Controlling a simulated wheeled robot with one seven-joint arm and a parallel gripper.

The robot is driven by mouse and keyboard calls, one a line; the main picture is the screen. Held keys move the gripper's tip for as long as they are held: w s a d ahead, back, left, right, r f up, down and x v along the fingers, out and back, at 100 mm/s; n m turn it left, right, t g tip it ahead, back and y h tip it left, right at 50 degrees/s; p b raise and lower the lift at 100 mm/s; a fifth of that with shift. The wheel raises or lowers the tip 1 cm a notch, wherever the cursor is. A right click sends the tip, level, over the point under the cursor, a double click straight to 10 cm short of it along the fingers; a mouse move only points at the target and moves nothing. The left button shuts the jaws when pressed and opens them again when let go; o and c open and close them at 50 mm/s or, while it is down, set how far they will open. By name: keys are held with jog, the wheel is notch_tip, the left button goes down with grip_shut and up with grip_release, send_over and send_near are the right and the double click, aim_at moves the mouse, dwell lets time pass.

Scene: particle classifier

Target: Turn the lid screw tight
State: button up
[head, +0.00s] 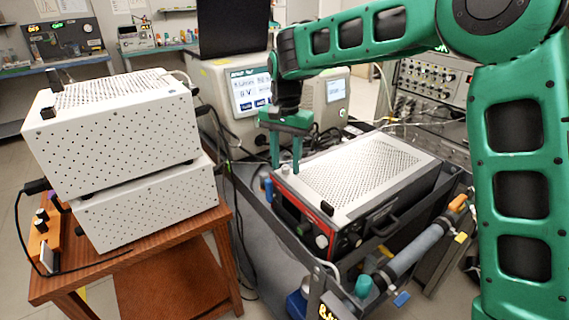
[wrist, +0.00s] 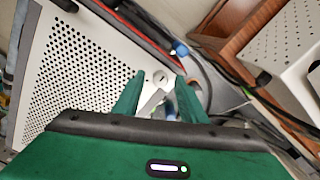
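The lid screw is a small round silver knob at the corner of a white perforated lid (head: 318,187). It shows in the head view (head: 285,171) and in the wrist view (wrist: 160,76). The lid, also in the wrist view (wrist: 107,62), covers a dark instrument with a red-edged front panel (head: 313,221). My gripper (head: 286,170) points down over the lid's corner with its two green fingers apart. In the wrist view my gripper (wrist: 160,78) has one fingertip on each side of the screw, with a visible gap on both sides. Whether the tips reach the screw's height is unclear.
Two stacked white perforated boxes (head: 125,140) stand on a wooden table (head: 190,240) at the left. A white instrument with a screen (head: 222,88) stands behind my gripper. Cables hang left of the lid. A grey cylinder (head: 415,248) lies along the right side.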

aim_at(287, 167)
notch_tip(287, 167, up, 10)
jog(key=shift+r, duration=0.15)
dwell(0.3)
jog(key=shift+d, duration=0.1)
jog(key=s+d, duration=0.4)
jog(key=d, duration=0.5)
jog(key=s+d+f+h, duration=0.1)
jog(key=s+d, duration=0.3)
jog(key=d, duration=0.6)
jog(key=s+d, duration=0.4)
jog(key=d, duration=0.5)
jog(key=s+d+f, duration=0.3)
jog(key=s, duration=0.5)
jog(key=s+d+f, duration=0.3)
jog(key=s+d, duration=0.1)
jog(key=s, duration=0.4)
jog(key=s+d+f+m+y, duration=0.1)
jog(key=s+d+f, duration=0.2)
jog(key=s, duration=0.5)
jog(key=shift+s+d+f, duration=0.2)
jog(key=shift+d+f, duration=0.1)
jog(key=shift+f, duration=0.25)
